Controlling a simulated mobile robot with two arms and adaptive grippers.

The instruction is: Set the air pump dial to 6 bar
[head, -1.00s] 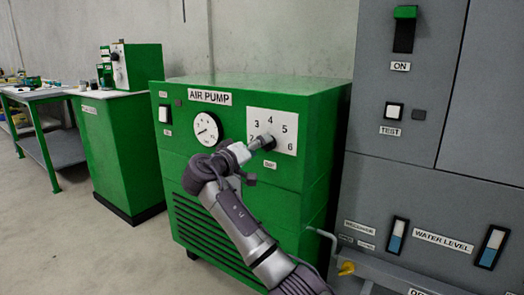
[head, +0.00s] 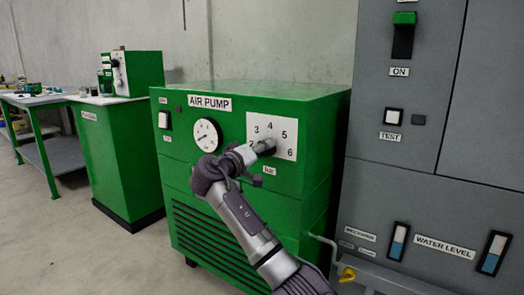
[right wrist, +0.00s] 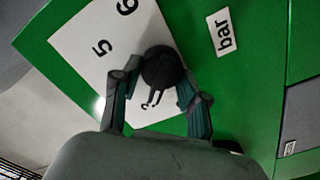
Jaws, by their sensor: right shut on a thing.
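The air pump (head: 300,105) is a green cabinet at the centre of the head view. Its white dial panel (head: 289,122) carries printed numbers, with 3, 4, 5 and 6 readable. The knob's pointer is too unclear to read. My left gripper is not in view.
A round gauge (head: 206,135) is left of the panel; its reading is too small to tell. A grey cabinet (head: 425,190) with switches and water level windows stands close on the right. A green cabinet (head: 120,160) and a workbench (head: 50,150) stand left. Floor at lower left is clear.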

